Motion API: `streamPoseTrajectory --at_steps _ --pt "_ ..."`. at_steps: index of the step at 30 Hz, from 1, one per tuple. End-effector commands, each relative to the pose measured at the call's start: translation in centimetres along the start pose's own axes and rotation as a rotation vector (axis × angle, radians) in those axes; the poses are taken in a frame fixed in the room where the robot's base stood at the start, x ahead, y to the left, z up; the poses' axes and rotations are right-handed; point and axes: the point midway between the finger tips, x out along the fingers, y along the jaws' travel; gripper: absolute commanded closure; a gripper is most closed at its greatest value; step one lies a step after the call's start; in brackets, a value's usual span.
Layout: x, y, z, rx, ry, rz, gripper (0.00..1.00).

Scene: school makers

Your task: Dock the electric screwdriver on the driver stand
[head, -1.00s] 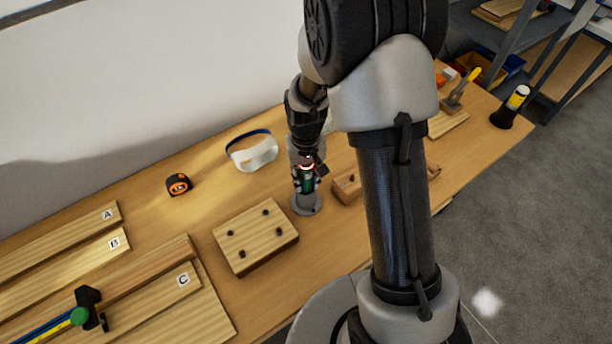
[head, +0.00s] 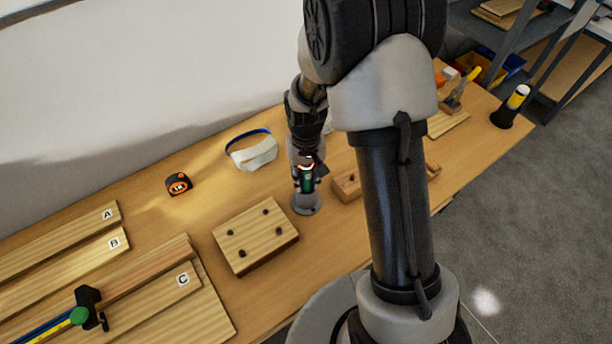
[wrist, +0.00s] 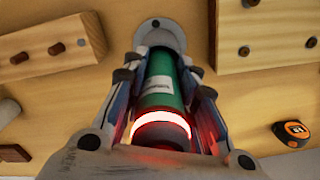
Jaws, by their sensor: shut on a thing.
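The electric screwdriver (head: 306,183) has a green body and a glowing red-white ring; it also shows in the wrist view (wrist: 162,85). My gripper (head: 307,175) is shut on it, with a finger on each side of the green body in the wrist view (wrist: 160,75). The driver stand (head: 306,206) has a round grey base on the bench, directly below the screwdriver; its base also shows at the top of the wrist view (wrist: 153,24). The screwdriver's lower end is at the stand, but I cannot tell whether it is seated.
A wooden block with dark pegs (head: 256,235) lies left of the stand, and another wooden block (head: 347,186) lies close on its right. Safety goggles (head: 252,152) and a tape measure (head: 179,184) lie behind and to the left.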

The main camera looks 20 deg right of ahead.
Motion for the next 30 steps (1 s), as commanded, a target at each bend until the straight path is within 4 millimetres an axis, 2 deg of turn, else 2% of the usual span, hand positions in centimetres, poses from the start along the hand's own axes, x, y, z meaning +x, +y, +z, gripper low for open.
streamPoseTrajectory --at_steps 14,15,18,30 --pt "1.03 0.0 -0.04 0.0 0.0 0.0 1.0" --pt "0.97 0.0 -0.04 0.0 0.0 0.0 0.72" --pt "0.94 0.0 -0.03 0.0 0.0 0.0 0.65" --pt "0.62 0.0 -0.01 0.0 0.0 0.0 0.65"
